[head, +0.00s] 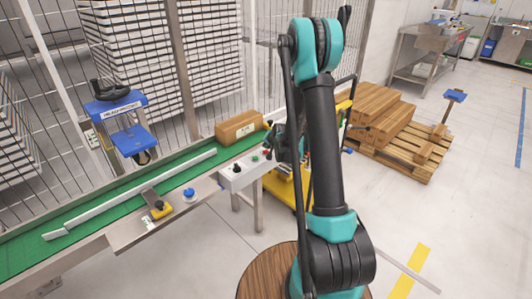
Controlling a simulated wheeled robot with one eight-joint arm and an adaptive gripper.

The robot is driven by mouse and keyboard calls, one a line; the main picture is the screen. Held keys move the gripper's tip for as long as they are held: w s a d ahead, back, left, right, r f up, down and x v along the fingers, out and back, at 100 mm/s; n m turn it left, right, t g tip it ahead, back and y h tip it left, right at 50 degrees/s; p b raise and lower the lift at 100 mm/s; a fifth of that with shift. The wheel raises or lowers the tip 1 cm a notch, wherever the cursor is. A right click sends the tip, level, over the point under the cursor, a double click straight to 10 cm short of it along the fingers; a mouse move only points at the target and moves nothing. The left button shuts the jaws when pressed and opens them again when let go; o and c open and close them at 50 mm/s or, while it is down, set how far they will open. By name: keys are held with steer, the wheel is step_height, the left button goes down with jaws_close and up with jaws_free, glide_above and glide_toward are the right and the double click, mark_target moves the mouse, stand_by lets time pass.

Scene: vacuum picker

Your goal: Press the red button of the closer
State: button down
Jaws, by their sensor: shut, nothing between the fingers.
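The closer (297,186) is a yellow-framed machine behind my arm at the right end of the green conveyor, and most of it is hidden. A pale control box (243,174) is at its near left side. It has a dark knob (237,168) and a green button (255,158). The red button cannot be made out clearly beside the dark parts of my arm. My gripper (277,142) appears as a dark shape just above the right end of the control box, partly hidden by my arm. It is shut and empty. Contact with the box cannot be told.
A cardboard box (239,127) sits on the green conveyor (95,208) left of the closer. A blue button (189,194) and a yellow switch box (160,209) are along its near side. A wire fence stands behind.

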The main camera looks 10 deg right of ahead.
steer(key=shift+f, duration=0.1)
steer(key=shift+f, duration=0.35)
steer(key=shift+f, duration=0.35)
stand_by(0.7)
steer(key=shift+r, duration=0.8)
steer(key=shift+r, duration=2.5)
